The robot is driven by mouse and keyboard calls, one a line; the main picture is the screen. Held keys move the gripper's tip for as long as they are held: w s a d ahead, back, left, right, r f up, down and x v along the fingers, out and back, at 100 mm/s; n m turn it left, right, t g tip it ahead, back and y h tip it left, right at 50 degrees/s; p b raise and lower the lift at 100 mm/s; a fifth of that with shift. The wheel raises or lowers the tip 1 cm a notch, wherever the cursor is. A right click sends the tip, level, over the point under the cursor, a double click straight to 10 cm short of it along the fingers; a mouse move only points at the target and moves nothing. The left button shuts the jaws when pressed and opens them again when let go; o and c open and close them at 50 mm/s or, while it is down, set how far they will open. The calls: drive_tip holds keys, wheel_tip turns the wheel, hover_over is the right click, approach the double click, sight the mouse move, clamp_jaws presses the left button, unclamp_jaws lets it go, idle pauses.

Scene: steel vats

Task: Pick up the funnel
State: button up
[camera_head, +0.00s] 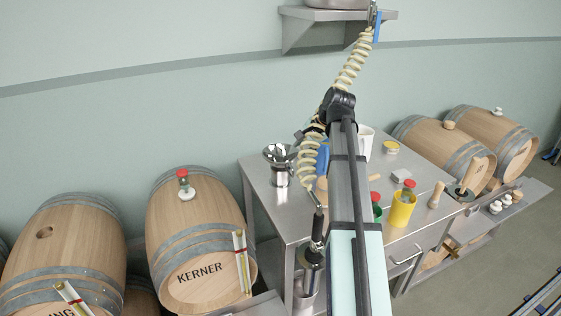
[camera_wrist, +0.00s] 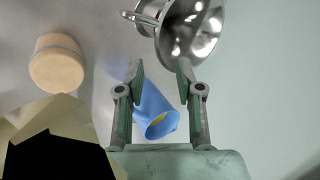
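The funnel (camera_head: 277,153) is shiny steel with a wide bowl. It sits at the left back of the steel table, apparently on top of a steel vessel (camera_head: 280,178). In the wrist view the funnel (camera_wrist: 207,36) is at the top, its bowl partly cut off by the frame edge. My gripper (camera_wrist: 159,66) is open, its two fingers apart, with the funnel just beyond the fingertips. The funnel looks untouched. A blue tapered object (camera_wrist: 155,112) shows between the fingers; I cannot tell its depth. In the head view my arm hides most of my gripper.
A round wooden object (camera_wrist: 57,66) lies to the left in the wrist view. The steel table (camera_head: 262,197) also holds a white mug (camera_head: 366,140), a yellow cup (camera_head: 401,208) and a wooden pestle-like piece (camera_head: 436,195). A coiled hose (camera_head: 308,165) hangs by my arm. Barrels flank the table.

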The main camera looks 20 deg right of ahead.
sight(283, 168)
drive_tip(key=p+x, duration=0.3)
drive_tip(key=x, duration=0.8)
drive_tip(key=shift+a+f, duration=0.1)
drive_tip(key=shift+a, duration=0.05)
clamp_jaws()
